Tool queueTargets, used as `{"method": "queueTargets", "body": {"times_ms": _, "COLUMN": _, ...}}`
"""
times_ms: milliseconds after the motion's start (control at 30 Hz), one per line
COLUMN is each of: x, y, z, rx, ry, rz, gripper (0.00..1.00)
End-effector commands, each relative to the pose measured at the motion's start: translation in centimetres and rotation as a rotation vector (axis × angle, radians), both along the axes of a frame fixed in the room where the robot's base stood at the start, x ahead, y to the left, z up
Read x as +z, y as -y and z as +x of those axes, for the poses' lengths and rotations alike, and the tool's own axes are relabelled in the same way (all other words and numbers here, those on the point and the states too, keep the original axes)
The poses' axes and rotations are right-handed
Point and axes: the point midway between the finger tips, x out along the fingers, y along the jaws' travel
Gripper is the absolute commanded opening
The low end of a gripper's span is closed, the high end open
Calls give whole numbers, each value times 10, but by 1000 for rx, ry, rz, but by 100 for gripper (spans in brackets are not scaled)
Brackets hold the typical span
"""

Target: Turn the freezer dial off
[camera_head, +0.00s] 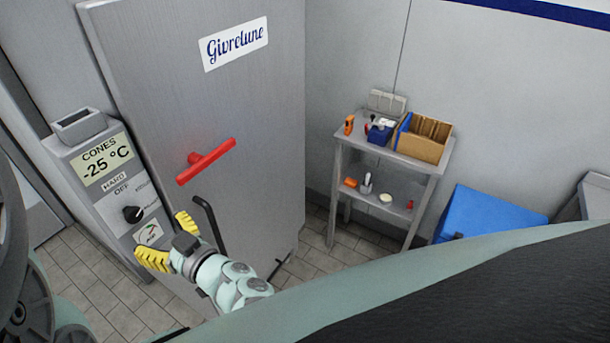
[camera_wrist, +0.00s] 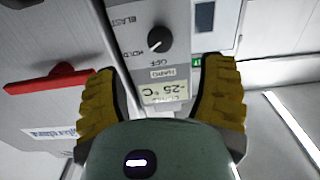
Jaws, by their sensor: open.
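The freezer dial (camera_head: 132,214) is a round black knob with a white pointer mark, on the grey control panel left of the freezer door. In the wrist view the dial (camera_wrist: 159,40) appears upside down, with OFF, HOLD and BLAST labels around it. Its pointer slants toward the HOLD side, away from OFF. My gripper (camera_head: 168,240) has two yellow ridged fingers spread wide and empty, in front of the panel and lower right of the dial. In the wrist view my gripper (camera_wrist: 162,68) frames the panel, with the dial beyond the fingertips, untouched.
A display (camera_head: 102,160) reads -25 °C above the dial. The freezer door (camera_head: 250,120) has a red handle (camera_head: 206,160) jutting out and a black bar (camera_head: 211,222) near my gripper. A grey shelf (camera_head: 395,165) with boxes and a blue bin (camera_head: 490,213) stand right.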

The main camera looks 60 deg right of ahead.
Motion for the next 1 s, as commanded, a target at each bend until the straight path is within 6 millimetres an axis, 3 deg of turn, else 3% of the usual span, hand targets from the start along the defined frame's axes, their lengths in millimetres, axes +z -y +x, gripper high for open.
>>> {"method": "queueTargets", "body": {"times_ms": 100, "x": 4, "y": -1, "z": 23, "rx": 2, "ry": 2, "rz": 2, "gripper": 70}}
{"method": "queueTargets", "body": {"times_ms": 500, "x": 1, "y": -2, "z": 77, "rx": -1, "ry": -1, "rz": 1, "gripper": 70}}
{"method": "queueTargets", "body": {"times_ms": 700, "x": 0, "y": -3, "z": 90, "rx": -1, "ry": -2, "rz": 1, "gripper": 70}}
{"method": "queueTargets", "body": {"times_ms": 1000, "x": -1, "y": -4, "z": 95, "rx": 0, "ry": -2, "rz": 1, "gripper": 70}}
